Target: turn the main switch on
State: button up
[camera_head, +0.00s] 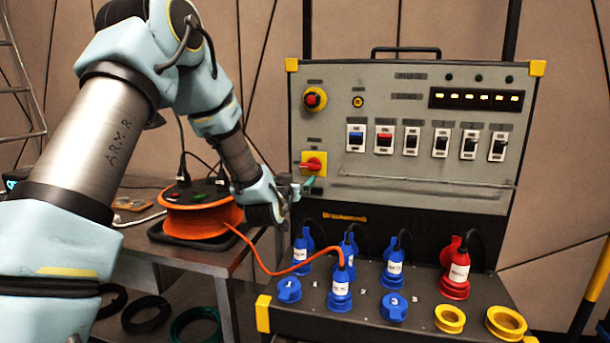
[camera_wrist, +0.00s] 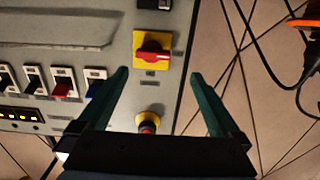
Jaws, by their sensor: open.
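The main switch (camera_head: 314,163) is a red rotary handle on a yellow square plate, at the lower left of the grey panel. Its handle lies roughly across the plate. It also shows in the wrist view (camera_wrist: 153,53), where the picture is turned over. My gripper (camera_head: 298,188) is just below and left of the switch in the head view. In the wrist view the green fingers of my gripper (camera_wrist: 160,73) are spread wide and empty, with the switch beyond and between them. I see no contact with the handle.
A red mushroom button (camera_head: 315,98) sits above the switch. A row of rocker switches (camera_head: 411,139) is to the right. Blue plugs (camera_head: 340,285) and an orange cable stand on the lower deck. An orange cable reel (camera_head: 200,215) is on the table at left.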

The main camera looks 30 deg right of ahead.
aim_at(310, 166)
jog(key=p+x, duration=0.1)
jog(key=x, duration=0.2)
jog(key=p+x, duration=0.1)
jog(key=x, duration=0.3)
jog(key=d+r+p+x, duration=0.1)
jog(key=x, duration=0.3)
jog(key=shift+s, duration=0.45)
jog(key=shift+c, duration=0.4)
jog(key=c, duration=1)
